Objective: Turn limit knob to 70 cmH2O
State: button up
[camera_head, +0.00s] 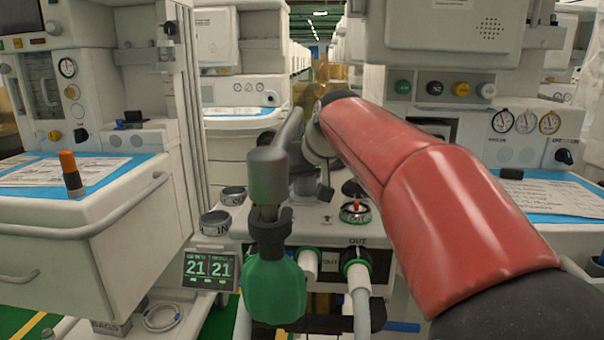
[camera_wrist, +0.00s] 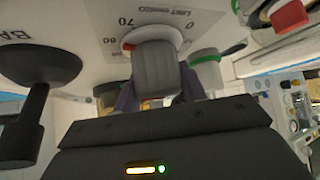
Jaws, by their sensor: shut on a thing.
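The limit knob (camera_wrist: 156,70) is a grey ribbed cylinder on a white ring with a little red, in the upper middle of the wrist view. Scale marks 70 and 80 and an upside-down limit label show on the pale panel (camera_wrist: 108,14) around it. My gripper (camera_wrist: 158,93) has its purple fingers on both sides of the knob and is shut on it; the dark gripper body fills the lower part. The knob's exact pointer setting cannot be read. In the head view my red arm reaches over the panel, and I cannot make out the gripped knob there.
A dark lever knob (camera_wrist: 38,70) stands left in the wrist view; a green-and-white port (camera_wrist: 208,66) is close at right. In the head view a grey post with a green bag (camera_head: 273,288) stands in front. A small monitor (camera_head: 209,269) and hoses are nearby.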

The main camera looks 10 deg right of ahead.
dwell(0.4)
jog(key=o, duration=1)
